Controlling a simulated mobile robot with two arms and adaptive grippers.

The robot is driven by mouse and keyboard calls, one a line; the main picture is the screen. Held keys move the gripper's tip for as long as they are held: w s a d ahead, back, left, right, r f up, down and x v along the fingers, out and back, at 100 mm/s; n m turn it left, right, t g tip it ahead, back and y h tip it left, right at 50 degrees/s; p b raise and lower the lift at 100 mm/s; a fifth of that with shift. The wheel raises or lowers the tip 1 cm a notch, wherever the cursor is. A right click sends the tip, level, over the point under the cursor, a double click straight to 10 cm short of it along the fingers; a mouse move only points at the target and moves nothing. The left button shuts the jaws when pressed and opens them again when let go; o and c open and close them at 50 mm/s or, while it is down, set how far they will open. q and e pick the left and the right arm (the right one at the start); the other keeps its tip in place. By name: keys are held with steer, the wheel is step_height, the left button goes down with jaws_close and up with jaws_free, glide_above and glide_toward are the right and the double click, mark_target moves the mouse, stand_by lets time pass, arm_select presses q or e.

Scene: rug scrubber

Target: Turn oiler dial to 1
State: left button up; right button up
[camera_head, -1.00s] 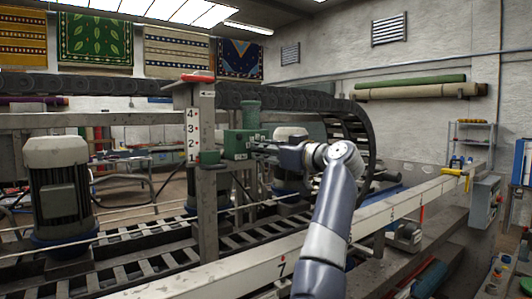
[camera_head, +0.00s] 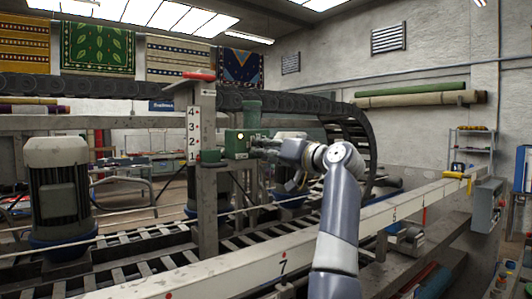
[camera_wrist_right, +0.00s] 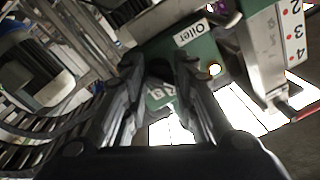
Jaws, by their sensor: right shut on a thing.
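The oiler is a green box (camera_head: 236,145) with a green cylinder (camera_head: 251,113) above it, beside a grey post in the head view. My right gripper (camera_head: 262,147) reaches the oiler's right side. In the right wrist view, its fingers (camera_wrist_right: 160,66) are closed around a dark part on the green face, which looks like the dial. The fingers hide most of it, so its setting cannot be read. My left gripper is not in view.
A plate (camera_head: 193,133) numbered 4 to 1 is on the post, left of the oiler. A motor (camera_head: 58,190) stands at left. A cable chain (camera_head: 345,125) curves behind my right arm. A long white rail (camera_head: 240,272) runs in front of the machine.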

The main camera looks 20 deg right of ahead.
stand_by(0.5)
steer(key=o, duration=1)
steer(key=shift+d, duration=0.1)
steer(key=shift+o, duration=0.2)
steer(key=shift+s, duration=0.1)
steer(key=v, duration=1.2)
